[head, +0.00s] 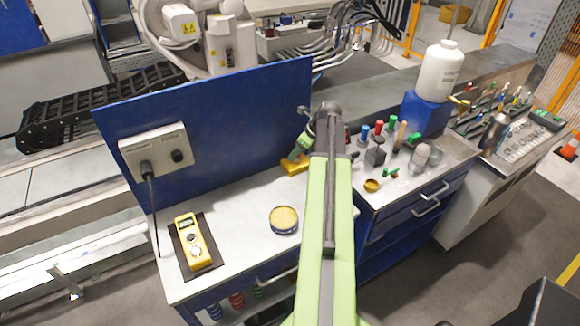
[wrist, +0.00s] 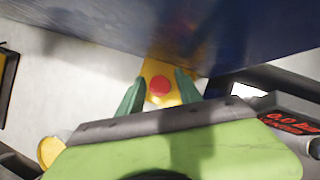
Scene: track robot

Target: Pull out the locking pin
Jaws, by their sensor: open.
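A yellow block (head: 289,166) sits on the grey bench top at the foot of the blue panel. In the wrist view the yellow block (wrist: 156,67) carries a round red knob (wrist: 160,86), which looks like the head of the locking pin. The pin's shaft is hidden. My gripper (head: 295,155) is over the block, tilted down. In the wrist view its two green fingers stand apart, one on each side of the red knob, with nothing gripped. I cannot tell whether either finger touches the knob.
The upright blue panel (head: 215,120) rises close behind the block. A yellow handheld meter (head: 194,243) on a dark mat and a round yellow-topped tin (head: 284,219) lie nearer. A dark box with red digits (wrist: 288,122) is close on the right.

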